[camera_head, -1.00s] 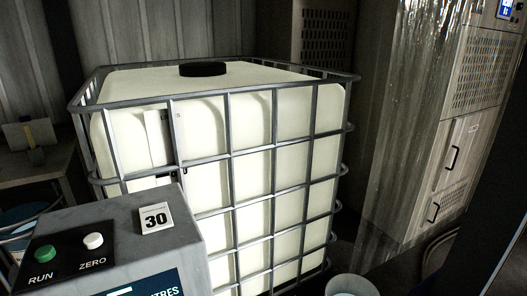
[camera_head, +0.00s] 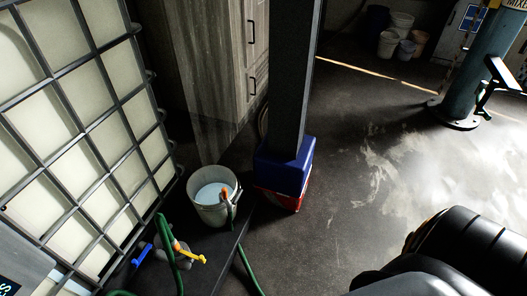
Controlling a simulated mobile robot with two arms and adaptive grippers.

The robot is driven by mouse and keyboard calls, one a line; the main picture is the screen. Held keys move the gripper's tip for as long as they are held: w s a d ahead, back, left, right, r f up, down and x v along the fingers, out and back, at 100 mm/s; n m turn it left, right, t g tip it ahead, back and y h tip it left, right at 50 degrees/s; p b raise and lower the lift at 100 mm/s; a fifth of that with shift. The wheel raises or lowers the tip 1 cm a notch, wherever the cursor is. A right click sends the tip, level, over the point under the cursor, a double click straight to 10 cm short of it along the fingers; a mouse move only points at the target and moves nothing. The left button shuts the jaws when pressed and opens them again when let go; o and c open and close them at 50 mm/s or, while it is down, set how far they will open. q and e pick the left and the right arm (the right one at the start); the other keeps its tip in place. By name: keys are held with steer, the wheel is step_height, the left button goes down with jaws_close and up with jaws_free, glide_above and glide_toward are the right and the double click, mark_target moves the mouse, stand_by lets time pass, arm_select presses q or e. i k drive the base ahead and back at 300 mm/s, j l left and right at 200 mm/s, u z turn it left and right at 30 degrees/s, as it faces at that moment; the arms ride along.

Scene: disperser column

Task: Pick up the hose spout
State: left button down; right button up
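A small spout-like piece (camera_head: 228,197) with an orange part rests at the right rim of a white bucket (camera_head: 207,213). It looks like the hose spout, but it is small and I cannot make out its full shape. A green hose (camera_head: 247,270) runs on the floor below the bucket; its join to the piece is not clear. Another green hose length (camera_head: 168,245) rises at the lower left beside a yellow handle (camera_head: 189,254) and a blue handle (camera_head: 142,254).
A caged white tank (camera_head: 75,130) fills the left. A dark post (camera_head: 291,80) stands on a blue and red base (camera_head: 284,170) right of the bucket. Several buckets (camera_head: 390,32) stand at the back. The floor at middle right is open. Dark rounded shapes fill the bottom right.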

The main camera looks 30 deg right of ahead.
mark_target(223, 196)
steer(key=z, duration=0.65)
steer(key=i+l+u, duration=0.3)
steer(key=l, duration=0.25)
steer(key=i+l+u, duration=0.35)
steer(key=l, duration=0.35)
